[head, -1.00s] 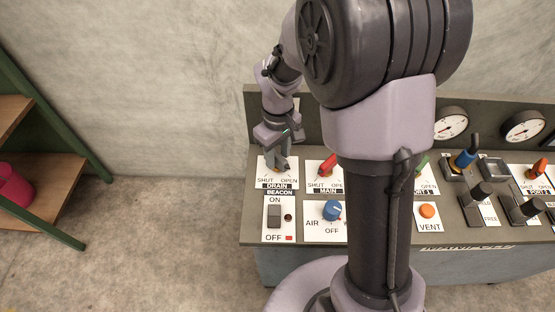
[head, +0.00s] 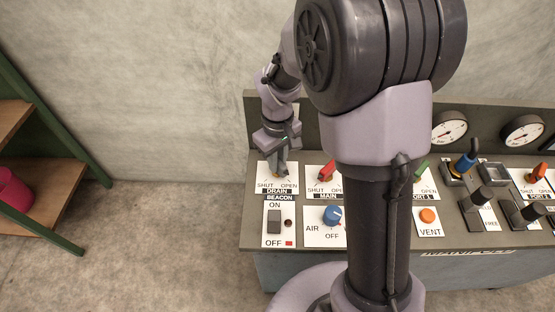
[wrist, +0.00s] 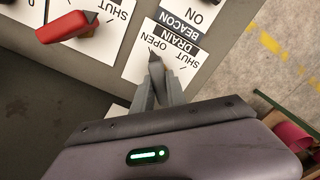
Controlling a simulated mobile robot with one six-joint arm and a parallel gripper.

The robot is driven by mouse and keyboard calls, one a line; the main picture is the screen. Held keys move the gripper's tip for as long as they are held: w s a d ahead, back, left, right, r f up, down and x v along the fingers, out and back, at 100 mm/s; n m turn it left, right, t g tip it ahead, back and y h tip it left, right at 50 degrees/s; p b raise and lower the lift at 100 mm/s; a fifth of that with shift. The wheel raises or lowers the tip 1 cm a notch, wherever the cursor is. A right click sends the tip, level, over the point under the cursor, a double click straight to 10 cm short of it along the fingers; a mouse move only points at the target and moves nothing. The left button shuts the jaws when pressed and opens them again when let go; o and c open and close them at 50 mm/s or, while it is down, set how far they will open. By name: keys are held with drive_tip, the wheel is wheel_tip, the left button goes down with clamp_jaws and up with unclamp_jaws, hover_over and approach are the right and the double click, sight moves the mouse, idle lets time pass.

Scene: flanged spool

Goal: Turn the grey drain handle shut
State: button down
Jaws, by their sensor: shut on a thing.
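The grey drain handle (wrist: 153,56) is small and mostly hidden between my fingers. Its dark tip shows in the wrist view, beside the word OPEN on the white drain plate (wrist: 137,66). In the head view the drain plate (head: 264,179) is at the panel's left end, with SHUT printed on the left and OPEN on the right. My gripper (wrist: 157,84) is shut on the handle from above. In the head view my gripper (head: 280,168) covers most of the handle, so its exact angle is hard to tell there.
A red handle (head: 327,170) sits close to the right of the drain. The beacon switch (head: 274,222) and blue air knob (head: 332,214) are nearer the panel front. The panel's upright back (head: 262,112) rises behind. A shelf (head: 40,180) stands left, across clear floor.

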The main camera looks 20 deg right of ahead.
drive_tip(key=m, duration=0.8)
drive_tip(key=shift+m, duration=0.3)
drive_tip(key=m, duration=0.4)
drive_tip(key=shift+m, duration=0.3)
drive_tip(key=shift+m+b, duration=0.6)
drive_tip(key=shift+m, duration=1.3)
drive_tip(key=c, duration=1.3)
unclamp_jaws()
drive_tip(key=shift+c, duration=0.2)
